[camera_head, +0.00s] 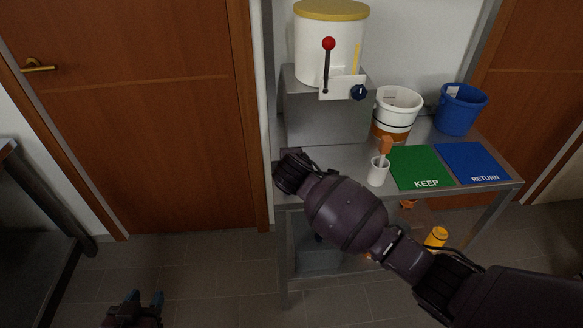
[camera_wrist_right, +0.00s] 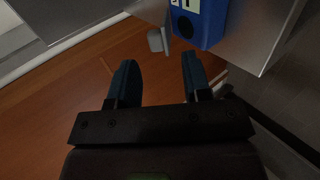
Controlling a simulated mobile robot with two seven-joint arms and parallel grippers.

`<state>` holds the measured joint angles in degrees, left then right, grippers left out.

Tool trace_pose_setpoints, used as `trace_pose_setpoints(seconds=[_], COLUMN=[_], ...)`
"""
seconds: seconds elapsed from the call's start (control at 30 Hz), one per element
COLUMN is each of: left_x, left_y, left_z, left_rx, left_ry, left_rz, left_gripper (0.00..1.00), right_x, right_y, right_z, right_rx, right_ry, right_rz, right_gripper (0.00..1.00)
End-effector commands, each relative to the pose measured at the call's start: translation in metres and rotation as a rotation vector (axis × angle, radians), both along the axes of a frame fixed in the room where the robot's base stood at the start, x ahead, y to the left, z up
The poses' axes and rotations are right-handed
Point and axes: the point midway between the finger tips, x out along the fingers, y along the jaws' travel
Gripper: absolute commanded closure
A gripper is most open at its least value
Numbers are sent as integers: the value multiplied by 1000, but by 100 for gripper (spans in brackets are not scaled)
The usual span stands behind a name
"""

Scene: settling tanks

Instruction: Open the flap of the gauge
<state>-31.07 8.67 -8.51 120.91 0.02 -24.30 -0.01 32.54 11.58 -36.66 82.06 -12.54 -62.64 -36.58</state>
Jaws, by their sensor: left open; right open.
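In the right wrist view a blue box (camera_wrist_right: 202,24) with a pale label and a dark round spot sits at the top against a grey metal surface. It may be the gauge; its upper part is cut off. A small grey piece (camera_wrist_right: 156,41) sticks out on its left; I cannot tell if it is the flap. My right gripper (camera_wrist_right: 160,70) is open and empty, its fingertips a little below the box in that view. My left gripper (camera_head: 144,298) is open and empty over the floor, low at the left of the head view. The right gripper is hidden there.
A metal bench holds a white tank (camera_head: 310,48) with a red-knobbed lever, a white bucket (camera_head: 398,103), a blue bucket (camera_head: 460,110), a white cup (camera_head: 378,174), a green KEEP mat (camera_head: 412,164) and a blue RETURN mat (camera_head: 470,160). A wooden door (camera_head: 130,120) stands left.

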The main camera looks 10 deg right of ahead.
Motion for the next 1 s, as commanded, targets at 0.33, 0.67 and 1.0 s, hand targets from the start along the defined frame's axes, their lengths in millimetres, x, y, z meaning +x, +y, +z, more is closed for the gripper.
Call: trace_pose_setpoints(seconds=[0.33, 0.67, 1.0], left_x=[0, 0, 0], left_y=[0, 0, 0], left_z=[6, 7, 6], left_rx=[0, 0, 0], left_ry=[-1, -1, 0], left_rz=[0, 0, 0], left_gripper=[57, 57, 57], right_x=[-41, -56, -53], right_y=[2, 2, 4], right_z=[30, 40, 44], right_rx=[1, 0, 0], right_ry=[0, 2, -7], right_rz=[1, 0, 2], right_gripper=[55, 55, 47])
